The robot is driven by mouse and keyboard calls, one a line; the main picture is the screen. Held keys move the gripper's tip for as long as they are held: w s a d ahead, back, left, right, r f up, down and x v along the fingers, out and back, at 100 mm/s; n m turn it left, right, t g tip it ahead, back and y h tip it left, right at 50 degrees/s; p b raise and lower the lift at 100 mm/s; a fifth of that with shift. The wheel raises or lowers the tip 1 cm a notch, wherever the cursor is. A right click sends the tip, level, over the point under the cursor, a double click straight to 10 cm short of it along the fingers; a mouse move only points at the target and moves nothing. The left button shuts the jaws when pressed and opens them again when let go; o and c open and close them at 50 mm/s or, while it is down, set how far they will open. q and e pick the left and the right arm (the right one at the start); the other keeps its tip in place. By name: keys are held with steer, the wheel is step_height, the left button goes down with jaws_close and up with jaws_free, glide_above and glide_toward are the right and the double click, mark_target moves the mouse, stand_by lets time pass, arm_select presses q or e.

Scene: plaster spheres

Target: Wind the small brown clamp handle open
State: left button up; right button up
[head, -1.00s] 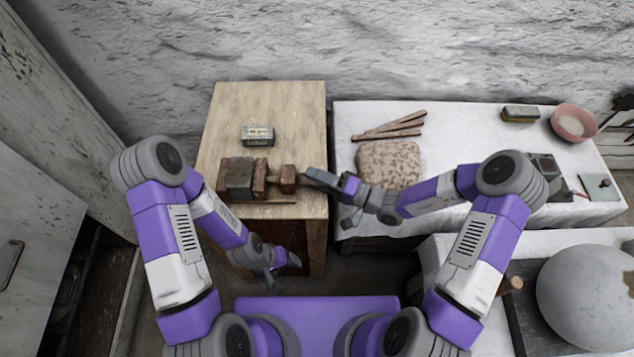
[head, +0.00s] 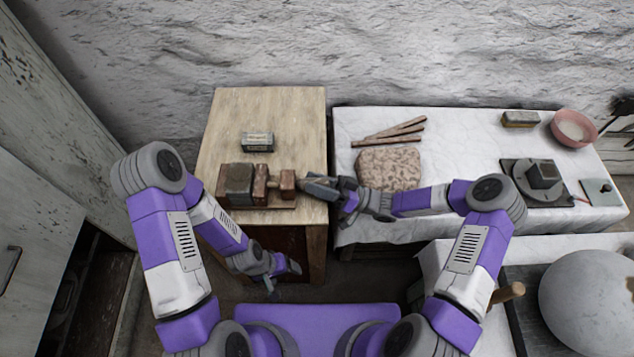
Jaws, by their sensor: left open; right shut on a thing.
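The brown clamp (head: 239,184) sits on the wooden table, a dark block at its left and reddish-brown blocks at its right. Its small brown handle (head: 287,183) is the rightmost piece, facing my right gripper. My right gripper (head: 300,185) comes in from the right and is shut on the handle; its fingertips partly cover the handle's right end. My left gripper (head: 274,283) is open and empty, low in front of the wooden table, well apart from the clamp.
The wooden table (head: 300,120) also bears a small box (head: 257,141) behind the clamp. A white-covered table (head: 460,140) at the right holds a speckled slab (head: 389,169), sticks (head: 390,132) and a pink bowl (head: 573,128). A large plaster sphere (head: 590,300) stands front right.

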steer(key=shift+n+g+y, duration=0.2)
steer(key=shift+n+g, duration=0.55)
steer(key=shift+n, duration=0.65)
steer(key=shift+n+g+y, duration=0.2)
steer(key=shift+n+g, duration=0.55)
steer(key=shift+n, duration=0.65)
steer(key=o, duration=0.7)
steer(key=shift+d, duration=0.15)
steer(key=shift+d+f, duration=0.15)
steer(key=shift+d, duration=0.15)
steer(key=d+p, duration=0.1)
steer(key=d, duration=0.8)
steer(key=d+f+p, duration=0.1)
steer(key=d, duration=0.4)
steer(key=shift+s+p, duration=0.2)
steer(key=shift+p, duration=0.1)
steer(key=shift+r, duration=0.1)
